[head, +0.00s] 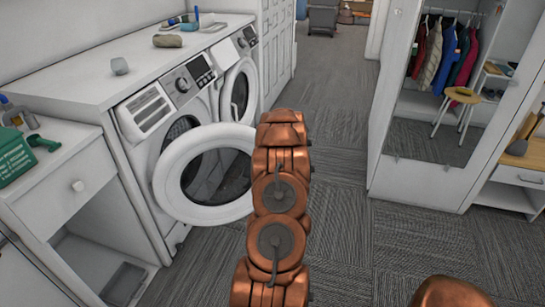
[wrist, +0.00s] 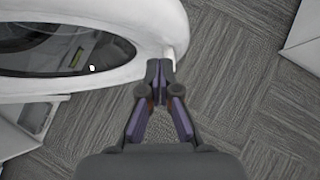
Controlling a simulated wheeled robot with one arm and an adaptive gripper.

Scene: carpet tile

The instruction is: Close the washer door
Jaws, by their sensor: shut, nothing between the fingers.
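The near washer (head: 178,130) stands under the white counter at the left. Its round white door (head: 168,183) hangs wide open into the aisle, with dark glass in the middle. The door also fills the upper left of the wrist view (wrist: 165,30). My gripper (wrist: 160,66) is shut and empty, its fingertips right at the door's outer rim; I cannot tell if they touch it. In the head view my copper arm reaches forward just right of the door and hides the gripper.
A second washer (head: 238,90) with its door shut stands beyond. A wardrobe (head: 405,150) with hanging clothes is on the right. The carpet aisle (head: 345,120) between is clear.

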